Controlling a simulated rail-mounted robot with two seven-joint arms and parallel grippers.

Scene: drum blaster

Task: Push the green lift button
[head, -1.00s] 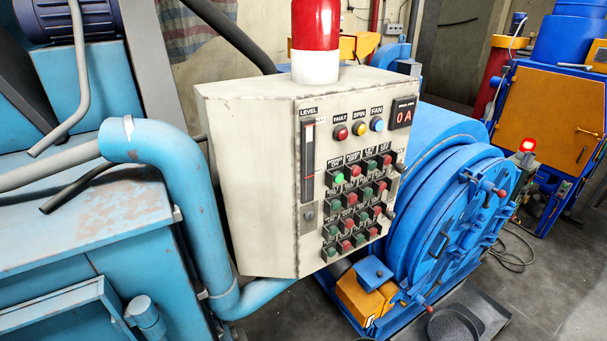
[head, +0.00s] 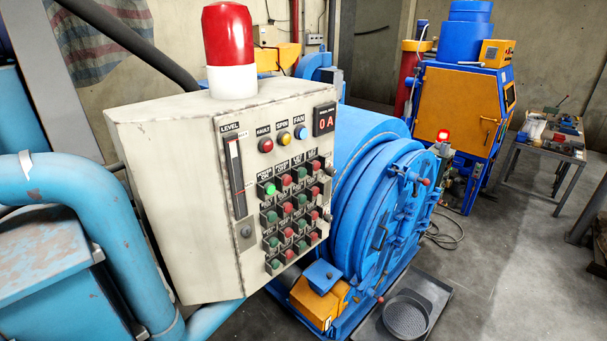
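The off-white control box (head: 175,190) stands left of centre with its slanted button panel facing right. The panel carries several rows of green and red push buttons. In the top row, a brightly lit green button (head: 269,190) is at the left, then a red one (head: 286,181), a darker green one (head: 301,173) and a red one (head: 316,165). The small labels over the buttons are too blurred to tell surely which green one is the lift button. The display (head: 324,120) reads "0A". Neither of my grippers is in view.
A red-and-white beacon (head: 231,50) tops the box. A blue drum machine (head: 385,215) stands close on its right, with a grey tray (head: 440,295) on the floor in front. A blue pipe (head: 130,220) runs at left. The floor at lower right is clear.

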